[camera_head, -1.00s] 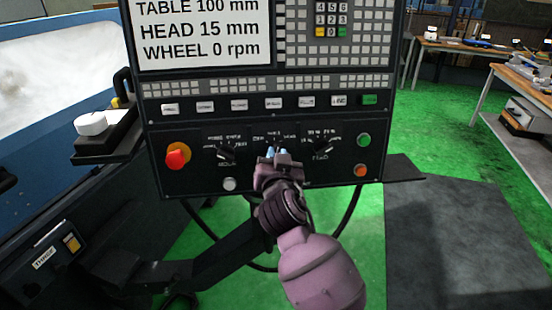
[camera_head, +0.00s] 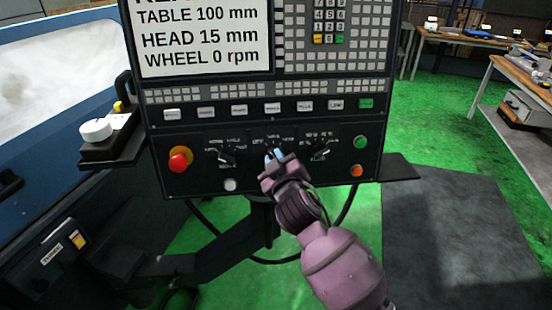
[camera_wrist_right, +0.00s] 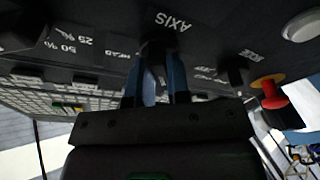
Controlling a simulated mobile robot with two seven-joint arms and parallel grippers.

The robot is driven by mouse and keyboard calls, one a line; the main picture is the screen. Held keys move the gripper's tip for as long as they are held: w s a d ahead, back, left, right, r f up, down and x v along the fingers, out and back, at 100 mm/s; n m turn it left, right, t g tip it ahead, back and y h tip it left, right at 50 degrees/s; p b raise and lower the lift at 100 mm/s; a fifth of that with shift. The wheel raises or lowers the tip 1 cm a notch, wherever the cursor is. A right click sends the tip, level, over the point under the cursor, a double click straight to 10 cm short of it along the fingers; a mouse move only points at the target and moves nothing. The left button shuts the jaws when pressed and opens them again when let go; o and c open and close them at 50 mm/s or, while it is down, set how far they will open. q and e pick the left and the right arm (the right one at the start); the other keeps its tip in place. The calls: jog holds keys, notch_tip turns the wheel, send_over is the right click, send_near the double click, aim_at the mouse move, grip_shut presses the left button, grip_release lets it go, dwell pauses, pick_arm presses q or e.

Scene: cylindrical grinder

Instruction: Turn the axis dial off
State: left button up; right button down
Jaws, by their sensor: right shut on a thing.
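The axis dial (camera_wrist_right: 155,70) is a dark knob in the middle of the control panel's lower strip, beside the word AXIS in the right wrist view. My right gripper (camera_head: 274,156) reaches it from below in the head view. Its blue fingertips (camera_wrist_right: 157,80) stand on either side of the dial in the right wrist view and are shut on it. The gripper hides most of the dial in the head view, and I cannot read its pointer. My left gripper is not in view.
Other dials sit left (camera_head: 226,156) and right (camera_head: 321,153) of the axis dial. A red emergency knob (camera_head: 179,160) is at the panel's left end. Green (camera_head: 360,142) and orange-red (camera_head: 357,171) buttons are at the right. The screen (camera_head: 205,40) reads TABLE, HEAD and WHEEL values.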

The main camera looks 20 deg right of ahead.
jog(key=shift+f+n, duration=0.1)
jog(key=shift+n, duration=0.6)
jog(key=c, duration=1.1)
grip_release()
jog(key=shift+s, duration=0.1)
jog(key=s+b, duration=0.1)
jog(key=s, duration=0.9)
jog(key=shift+s+a+b, duration=0.15)
jog(key=shift+s+b, duration=0.15)
jog(key=shift+s, duration=0.05)
